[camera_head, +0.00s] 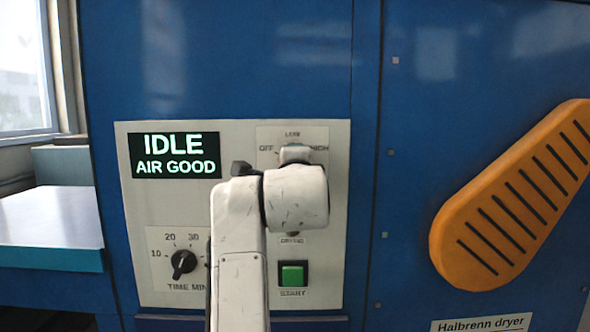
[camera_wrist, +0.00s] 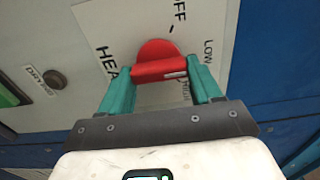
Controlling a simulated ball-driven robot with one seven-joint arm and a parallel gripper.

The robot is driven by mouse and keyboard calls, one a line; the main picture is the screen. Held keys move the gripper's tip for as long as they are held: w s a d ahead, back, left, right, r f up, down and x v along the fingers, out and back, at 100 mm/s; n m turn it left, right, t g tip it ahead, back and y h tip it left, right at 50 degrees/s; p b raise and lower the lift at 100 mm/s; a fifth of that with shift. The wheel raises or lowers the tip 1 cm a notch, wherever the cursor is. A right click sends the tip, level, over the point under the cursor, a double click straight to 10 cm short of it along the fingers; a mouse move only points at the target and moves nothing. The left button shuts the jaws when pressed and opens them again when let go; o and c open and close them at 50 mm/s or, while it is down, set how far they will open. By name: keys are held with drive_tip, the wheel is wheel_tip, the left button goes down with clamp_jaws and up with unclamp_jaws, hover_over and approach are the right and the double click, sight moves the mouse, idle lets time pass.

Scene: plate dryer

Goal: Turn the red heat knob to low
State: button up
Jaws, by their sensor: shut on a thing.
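The red heat knob (camera_wrist: 155,52) shows in the wrist view on a white panel marked OFF, LOW and HIGH. A pale mark lies on the right part of its bar, on the side of the LOW and HIGH labels; I cannot tell exactly which label it points to. My gripper (camera_wrist: 160,69) has its two teal fingers shut on the knob, one at each end of the bar. In the head view my arm hides the knob and nearly all of the gripper; the heat label plate (camera_head: 319,136) shows around it.
The display (camera_head: 175,155) reads IDLE, AIR GOOD. The black time knob (camera_head: 184,263) sits lower left and the green start button (camera_head: 293,275) below my wrist. An orange slotted cover (camera_head: 510,200) sticks out at right. A pale table (camera_head: 48,218) stands at left.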

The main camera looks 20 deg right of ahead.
drive_tip(key=shift+d, duration=0.1)
drive_tip(key=o, duration=0.7)
drive_tip(key=shift+c, duration=0.2)
drive_tip(key=o, duration=0.4)
drive_tip(key=shift+w+d, duration=0.1)
drive_tip(key=shift+w, duration=0.1)
drive_tip(key=shift+s, duration=0.15)
drive_tip(key=b+v, duration=0.1)
drive_tip(key=v, duration=0.9)
drive_tip(key=shift+s+a, duration=0.2)
drive_tip(key=shift+s, duration=0.1)
